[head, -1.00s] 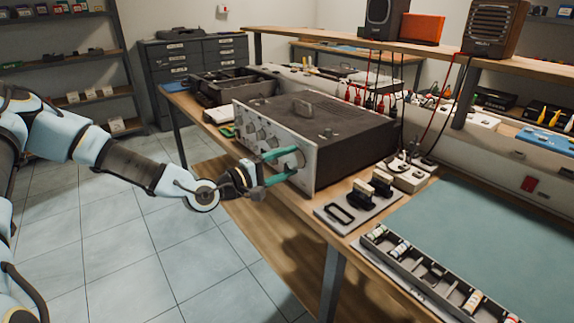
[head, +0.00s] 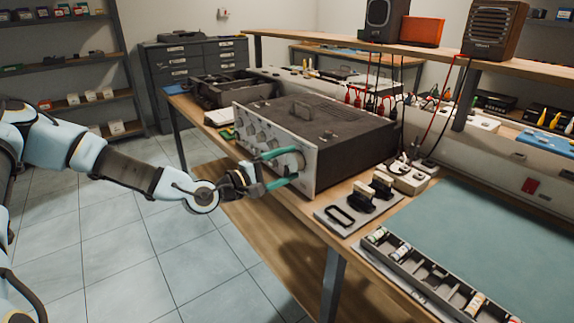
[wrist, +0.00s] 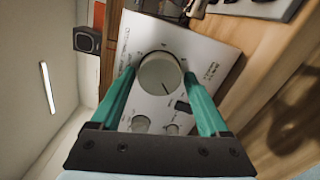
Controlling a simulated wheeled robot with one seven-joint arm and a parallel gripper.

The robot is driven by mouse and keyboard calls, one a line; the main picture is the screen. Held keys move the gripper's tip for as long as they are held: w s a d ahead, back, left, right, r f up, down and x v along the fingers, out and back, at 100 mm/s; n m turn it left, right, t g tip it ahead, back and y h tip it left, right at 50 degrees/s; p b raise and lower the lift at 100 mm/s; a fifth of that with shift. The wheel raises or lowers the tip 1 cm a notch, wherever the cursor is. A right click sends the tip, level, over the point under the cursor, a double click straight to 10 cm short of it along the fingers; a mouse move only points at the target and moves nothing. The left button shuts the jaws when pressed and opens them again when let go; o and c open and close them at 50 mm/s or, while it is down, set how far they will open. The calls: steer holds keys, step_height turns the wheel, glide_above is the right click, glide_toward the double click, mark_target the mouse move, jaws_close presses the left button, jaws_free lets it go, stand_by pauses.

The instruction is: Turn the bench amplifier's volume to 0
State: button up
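The bench amplifier (head: 325,130) is a dark box with a pale front panel, standing on the workbench. Its large round volume knob (wrist: 160,74) is grey with a dark pointer line toward the lower right in the wrist view. In the head view, the knob (head: 291,161) is partly hidden by my fingers. My gripper (head: 290,163) has two teal fingers, one on each side of the knob. It also shows in the wrist view (wrist: 158,84), open around the knob, with narrow gaps beside it.
Smaller knobs (wrist: 141,124) sit on the same panel, below the large one in the wrist view. A grey plate with black handles (head: 357,207) and a parts tray (head: 432,272) lie on the bench to the right. The floor in front is clear.

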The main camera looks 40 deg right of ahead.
steer(key=shift+o, duration=1.1)
steer(key=a+b, duration=0.2)
steer(key=a, duration=0.8)
steer(key=shift+w+a, duration=0.3)
steer(key=shift+a, duration=0.1)
